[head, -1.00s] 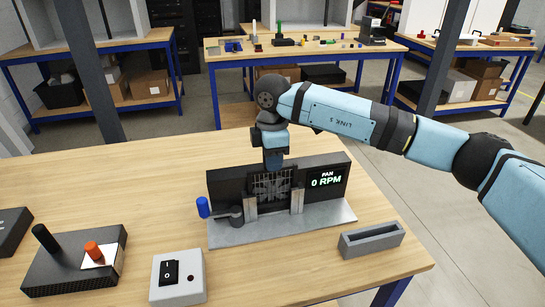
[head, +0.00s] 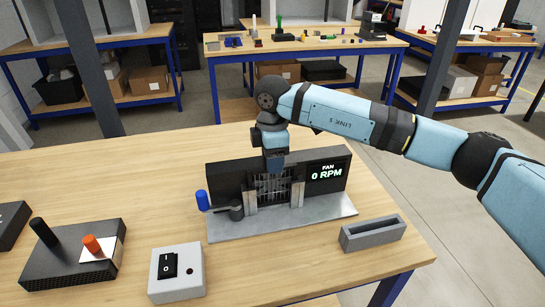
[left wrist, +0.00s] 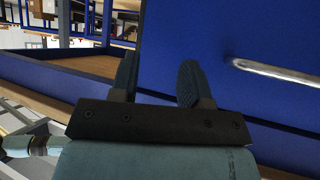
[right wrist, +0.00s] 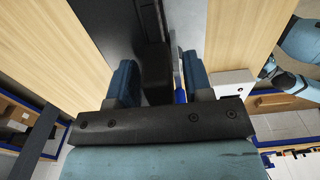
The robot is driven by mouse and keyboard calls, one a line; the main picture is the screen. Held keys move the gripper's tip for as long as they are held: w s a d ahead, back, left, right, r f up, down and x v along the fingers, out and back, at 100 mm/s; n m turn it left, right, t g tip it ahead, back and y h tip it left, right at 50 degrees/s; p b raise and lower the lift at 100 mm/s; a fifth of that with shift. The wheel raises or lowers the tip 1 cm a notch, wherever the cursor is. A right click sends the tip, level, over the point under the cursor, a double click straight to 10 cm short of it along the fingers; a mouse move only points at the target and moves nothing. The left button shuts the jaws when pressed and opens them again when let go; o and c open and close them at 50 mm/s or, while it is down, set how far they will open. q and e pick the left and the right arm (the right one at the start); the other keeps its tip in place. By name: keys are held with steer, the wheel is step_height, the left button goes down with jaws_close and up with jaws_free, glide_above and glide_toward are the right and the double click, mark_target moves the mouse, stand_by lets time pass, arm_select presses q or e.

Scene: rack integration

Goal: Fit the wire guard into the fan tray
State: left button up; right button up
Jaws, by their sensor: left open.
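The fan tray (head: 226,181) is a dark panel on a grey base plate, with a display reading "FAN 0 RPM". The wire guard (head: 285,188), a dark grid, stands upright in front of the fan between two light metal rails (head: 297,194). Whether it is fully seated I cannot tell. My right gripper (head: 274,168) points down over the guard and hides its upper part. In the right wrist view its fingers (right wrist: 160,82) are apart, with a dark block (right wrist: 153,68) between them and a gap on one side. My left gripper (left wrist: 156,82) is open and empty, away from the tray.
A blue-tipped lever (head: 202,200) sits at the tray's left. A white switch box (head: 177,273), a black box with black and orange knobs (head: 75,262) and an empty grey slotted holder (head: 373,233) stand on the wooden table. My left gripper faces a blue panel (left wrist: 240,40) with a metal bar.

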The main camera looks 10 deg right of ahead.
arm_select(q)
steer(key=shift+s+f, duration=0.1)
steer(key=shift+f, duration=0.25)
arm_select(e)
steer(key=shift+o, duration=0.2)
steer(key=shift+f, duration=0.1)
arm_select(q)
steer(key=shift+w+d+r+n, duration=0.25)
steer(key=shift+w+r+n, duration=0.05)
steer(key=shift+r, duration=0.3)
arm_select(e)
step_height(320, 180, up, 14)
